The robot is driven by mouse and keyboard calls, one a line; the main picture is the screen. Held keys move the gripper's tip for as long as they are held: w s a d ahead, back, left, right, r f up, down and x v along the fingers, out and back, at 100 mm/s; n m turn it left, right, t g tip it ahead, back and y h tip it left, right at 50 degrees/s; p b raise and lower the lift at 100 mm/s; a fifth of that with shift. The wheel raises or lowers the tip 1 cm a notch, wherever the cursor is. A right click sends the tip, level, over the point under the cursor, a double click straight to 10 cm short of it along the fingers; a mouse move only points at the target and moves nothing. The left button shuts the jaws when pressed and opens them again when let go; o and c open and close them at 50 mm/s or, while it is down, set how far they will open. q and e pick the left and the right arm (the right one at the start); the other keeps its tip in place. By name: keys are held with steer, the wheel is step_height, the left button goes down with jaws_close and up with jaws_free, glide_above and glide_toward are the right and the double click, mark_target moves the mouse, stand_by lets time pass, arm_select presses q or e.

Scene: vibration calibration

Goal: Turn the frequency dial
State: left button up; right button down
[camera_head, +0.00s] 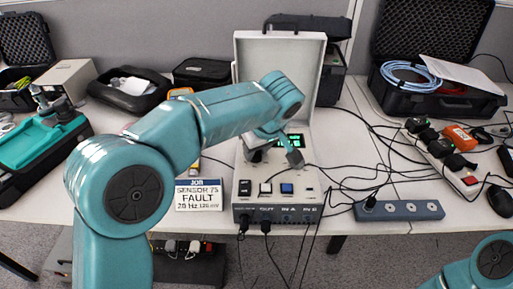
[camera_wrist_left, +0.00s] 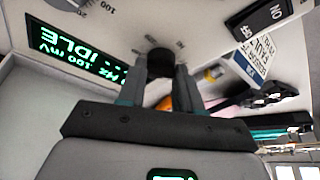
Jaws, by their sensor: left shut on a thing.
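The calibration unit (camera_head: 320,205) is a beige box with its lid (camera_head: 262,72) standing open. Its green display (camera_head: 295,140) is partly covered by my left gripper (camera_head: 275,150). In the left wrist view the display (camera_wrist_left: 80,50) appears turned over and reads IDLE, with 100 mV. The black frequency dial (camera_wrist_left: 160,60) sits between the fingertips of my left gripper (camera_wrist_left: 160,75), which is shut on it. In the head view the gripper hides the dial. A job card (camera_head: 198,195) left of the unit reads SENSOR 75 FAULT, 28 Hz, 120 mV. My right gripper is out of view.
Black cables run right to a grey connector strip (camera_head: 400,210). A power strip (camera_head: 445,155) and an open black case (camera_head: 440,105) stand right.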

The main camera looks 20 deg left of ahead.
arm_select(q)
steer(key=o, duration=1)
steer(key=p+v, duration=0.4)
steer(key=v, duration=1.2)
steer(key=shift+r, duration=0.15)
